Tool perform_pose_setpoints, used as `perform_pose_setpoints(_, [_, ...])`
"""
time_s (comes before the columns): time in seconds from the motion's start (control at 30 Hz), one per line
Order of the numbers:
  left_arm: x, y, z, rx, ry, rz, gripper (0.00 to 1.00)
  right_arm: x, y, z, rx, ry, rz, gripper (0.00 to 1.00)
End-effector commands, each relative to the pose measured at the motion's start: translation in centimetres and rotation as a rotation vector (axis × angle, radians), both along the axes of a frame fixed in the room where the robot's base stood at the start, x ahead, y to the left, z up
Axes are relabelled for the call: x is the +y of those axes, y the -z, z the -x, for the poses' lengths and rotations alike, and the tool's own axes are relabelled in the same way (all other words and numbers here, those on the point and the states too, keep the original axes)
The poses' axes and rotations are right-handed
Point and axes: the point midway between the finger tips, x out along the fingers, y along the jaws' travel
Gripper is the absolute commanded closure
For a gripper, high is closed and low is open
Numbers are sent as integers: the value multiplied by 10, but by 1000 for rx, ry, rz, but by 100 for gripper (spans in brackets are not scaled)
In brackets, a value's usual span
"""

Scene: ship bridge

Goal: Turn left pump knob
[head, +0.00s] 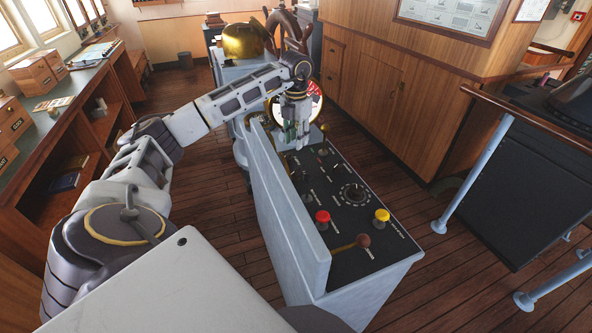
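The control console (283,215) stands ahead with a black sloping top panel. Its panel carries a round dial knob (353,194), small dark knobs (336,168) and several small labels. The labels are too small to read, so I cannot tell which knob is the left pump knob. My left arm reaches over the console from the left. My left gripper (301,145) points down at the far end of the panel, close to its surface, and hides part of it. I cannot tell whether its fingers are apart or touching anything. My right gripper is not in view.
The panel also carries a red button (322,217), a yellow button (382,215), a ball-ended lever (363,241) and a brass lever (323,130). A ship's wheel (284,28) and brass dome (243,42) stand behind. A handrail (480,175) is at right. Floor beside the console is clear.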

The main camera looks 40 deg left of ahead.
Motion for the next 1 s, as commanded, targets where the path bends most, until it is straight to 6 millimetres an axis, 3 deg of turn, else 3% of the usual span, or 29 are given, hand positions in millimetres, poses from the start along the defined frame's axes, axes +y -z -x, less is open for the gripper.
perform_pose_setpoints(0.47, [0,10,0,1,1,0,67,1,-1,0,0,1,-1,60])
perform_pose_setpoints(1.0, [0,73,0,1,1,1,67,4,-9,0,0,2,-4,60])
